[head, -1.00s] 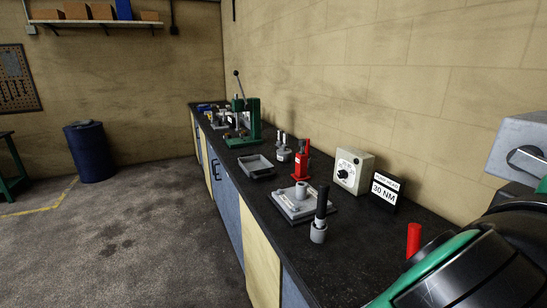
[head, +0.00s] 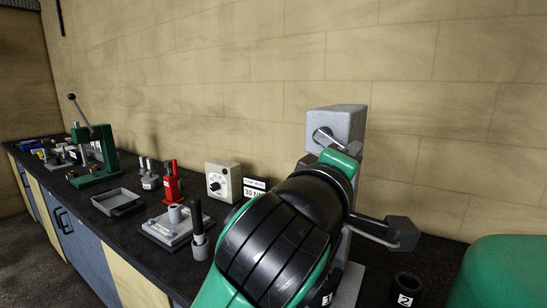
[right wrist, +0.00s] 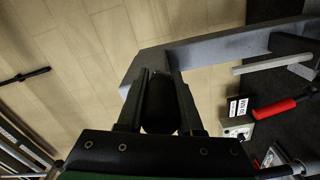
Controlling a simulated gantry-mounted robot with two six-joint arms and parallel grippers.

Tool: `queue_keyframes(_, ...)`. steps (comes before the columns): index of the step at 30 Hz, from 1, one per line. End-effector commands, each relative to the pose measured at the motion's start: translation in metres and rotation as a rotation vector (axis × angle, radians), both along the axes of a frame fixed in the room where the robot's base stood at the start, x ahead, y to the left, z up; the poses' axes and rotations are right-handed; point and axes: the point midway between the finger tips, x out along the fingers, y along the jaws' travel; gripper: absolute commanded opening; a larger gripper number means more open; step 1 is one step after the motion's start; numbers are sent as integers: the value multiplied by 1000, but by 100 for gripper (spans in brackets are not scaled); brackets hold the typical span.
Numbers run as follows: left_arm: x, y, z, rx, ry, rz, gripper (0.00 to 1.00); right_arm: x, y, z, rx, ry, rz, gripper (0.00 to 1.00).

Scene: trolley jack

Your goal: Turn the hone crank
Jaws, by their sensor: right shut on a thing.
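A grey machine with a block-shaped head (head: 340,122) stands on the bench in the head view, largely hidden behind my right arm. A bent metal rod shows at the front of its head. In the right wrist view my right gripper (right wrist: 162,82) is shut on a dark rounded knob (right wrist: 160,108), which sits between the two fingers. A grey bar of the machine (right wrist: 220,45) runs just beyond the fingertips. The join between knob and machine is hidden. My left gripper is in neither view.
A grey plate fixture (head: 160,232), a black-handled tool (head: 198,217), a red tool (head: 171,183), a dial box (head: 222,181) and a 30 NM sign (head: 254,190) stand left of my arm. A black cup (head: 405,290) stands right of it. The wall is close behind.

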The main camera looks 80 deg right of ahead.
Motion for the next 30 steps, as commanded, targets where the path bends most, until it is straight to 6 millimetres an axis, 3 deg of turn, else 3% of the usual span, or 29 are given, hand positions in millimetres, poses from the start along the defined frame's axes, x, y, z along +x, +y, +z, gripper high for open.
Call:
queue_keyframes(1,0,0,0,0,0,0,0,0,0,0,0,1,0,0)
queue_keyframes(2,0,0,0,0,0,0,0,0,0,0,0,1,0,38)
queue_keyframes(6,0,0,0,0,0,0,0,0,0,0,0,1,0,64)
queue_keyframes(17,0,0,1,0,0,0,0,3,5,0,2,2,3,64)
queue_keyframes(20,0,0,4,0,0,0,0,11,18,1,3,5,8,64)
queue_keyframes(30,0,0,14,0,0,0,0,42,89,2,-1,6,6,64)
